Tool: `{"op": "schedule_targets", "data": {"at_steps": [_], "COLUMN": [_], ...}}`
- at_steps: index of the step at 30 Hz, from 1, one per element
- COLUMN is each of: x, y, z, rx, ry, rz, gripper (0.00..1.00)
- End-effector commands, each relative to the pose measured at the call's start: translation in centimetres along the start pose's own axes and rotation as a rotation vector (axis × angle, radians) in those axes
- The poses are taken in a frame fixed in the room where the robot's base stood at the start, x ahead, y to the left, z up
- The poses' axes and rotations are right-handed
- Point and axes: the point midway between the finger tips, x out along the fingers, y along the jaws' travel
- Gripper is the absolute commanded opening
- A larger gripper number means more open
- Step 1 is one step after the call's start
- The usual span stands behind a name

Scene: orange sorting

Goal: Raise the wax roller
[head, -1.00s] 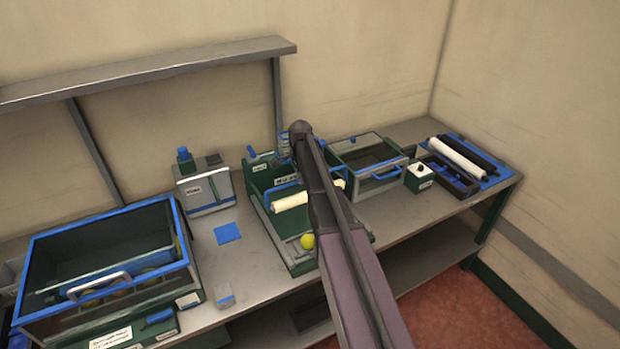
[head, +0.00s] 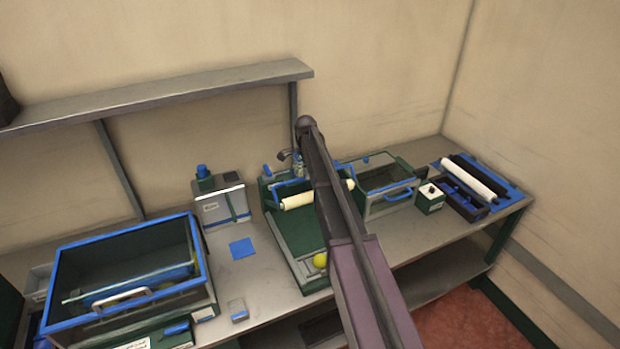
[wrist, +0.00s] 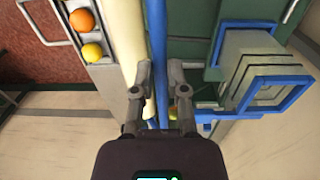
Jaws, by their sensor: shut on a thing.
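The wax roller (head: 297,201) is a cream cylinder over the green bed (head: 297,228) of its machine. A blue handle bar (head: 291,187) runs alongside it. In the wrist view the roller (wrist: 128,38) lies just left of the blue bar (wrist: 157,45). My gripper (wrist: 161,72) has its fingers on both sides of the bar and is shut on it. In the head view my arm hides the middle of the roller and most of the gripper.
A yellow ball (head: 320,261) sits at the front of the machine; the wrist view also shows an orange ball (wrist: 82,20). A blue-rimmed bin (head: 203,260) stands left, a lidded box (head: 377,208) right. White and black rollers lie on a blue tray (head: 508,184) far right.

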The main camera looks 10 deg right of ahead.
Motion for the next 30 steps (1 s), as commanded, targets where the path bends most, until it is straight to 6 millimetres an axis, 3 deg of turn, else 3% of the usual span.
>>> {"op": "schedule_targets", "data": {"at_steps": [1, 6, 21, 22, 25, 30], "x": [-0.5, -1.0, -1.1, -1.1, -1.2, -1.1], "y": [-1.2, -2.3, -2.9, -3.0, -2.9, -2.7], "z": [-0.2, 0.0, 0.4, 0.4, 0.4, 0.4], "rx": [0.000, -0.002, -0.005, -0.005, -0.005, -0.006], "ry": [0.006, 0.005, 0.000, 0.000, 0.000, 0.000], "rz": [-0.009, -0.009, -0.011, -0.011, -0.010, -0.009], "gripper": [0.00, 0.00, 0.00, 0.24, 0.53, 0.54]}}
